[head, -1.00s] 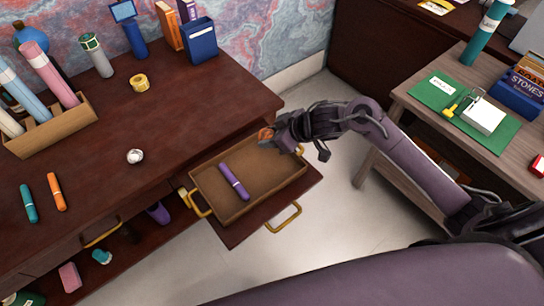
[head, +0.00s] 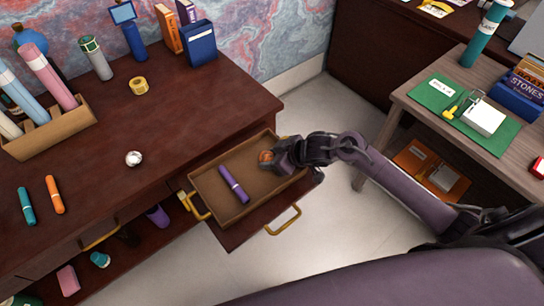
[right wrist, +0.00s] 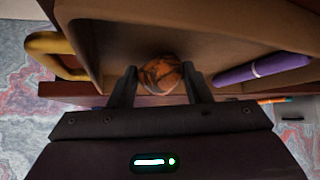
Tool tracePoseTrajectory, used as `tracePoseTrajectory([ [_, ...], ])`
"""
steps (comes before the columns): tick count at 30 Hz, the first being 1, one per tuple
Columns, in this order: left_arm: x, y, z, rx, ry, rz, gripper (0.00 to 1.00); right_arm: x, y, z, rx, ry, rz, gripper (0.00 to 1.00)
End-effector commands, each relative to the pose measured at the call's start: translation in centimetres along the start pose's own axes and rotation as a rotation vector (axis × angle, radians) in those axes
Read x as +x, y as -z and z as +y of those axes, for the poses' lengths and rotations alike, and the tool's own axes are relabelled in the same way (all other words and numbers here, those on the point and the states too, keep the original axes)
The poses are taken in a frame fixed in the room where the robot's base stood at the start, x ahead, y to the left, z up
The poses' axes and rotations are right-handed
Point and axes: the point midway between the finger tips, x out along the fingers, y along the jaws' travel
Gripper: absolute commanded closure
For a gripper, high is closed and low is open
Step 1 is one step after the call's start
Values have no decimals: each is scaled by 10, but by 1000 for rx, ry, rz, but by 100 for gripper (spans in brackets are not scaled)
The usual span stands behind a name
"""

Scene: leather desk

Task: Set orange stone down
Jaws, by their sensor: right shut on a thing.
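The orange stone (head: 265,156) is small, round and orange with dark markings. It also shows in the right wrist view (right wrist: 161,75), between the two fingers. My right gripper (head: 272,155) is shut on it, over the right part of the open drawer (head: 213,197). In the right wrist view the gripper (right wrist: 161,82) has a finger on each side of the stone, and the drawer's floor lies close behind it. I cannot tell whether the stone touches the floor. My left gripper is not in view.
A purple marker (head: 233,184) lies in the left half of the drawer. The drawer stands out from the dark desk (head: 190,115), with a brass handle (head: 284,220) at its front. A side table (head: 400,95) stands at the right. The drawer's lower right floor is bare.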

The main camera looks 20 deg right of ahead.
Motion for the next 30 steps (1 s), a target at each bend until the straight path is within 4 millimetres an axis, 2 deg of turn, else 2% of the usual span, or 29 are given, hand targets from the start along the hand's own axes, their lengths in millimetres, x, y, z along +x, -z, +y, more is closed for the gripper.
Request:
tracePoseTrajectory([
  [1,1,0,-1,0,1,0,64,2,-1,0,0,0,1,81],
  [2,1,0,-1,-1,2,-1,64,2,-2,0,0,0,0,55],
  [7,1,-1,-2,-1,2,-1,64,2,-1,0,0,0,0,34],
  [15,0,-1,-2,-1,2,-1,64,1,0,0,0,0,0,34],
  [19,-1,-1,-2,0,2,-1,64,-8,0,0,-1,0,-2,34],
  [23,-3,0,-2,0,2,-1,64,-32,0,0,-4,0,-2,34],
  [30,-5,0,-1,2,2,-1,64,-84,-1,0,-3,0,-3,34],
])
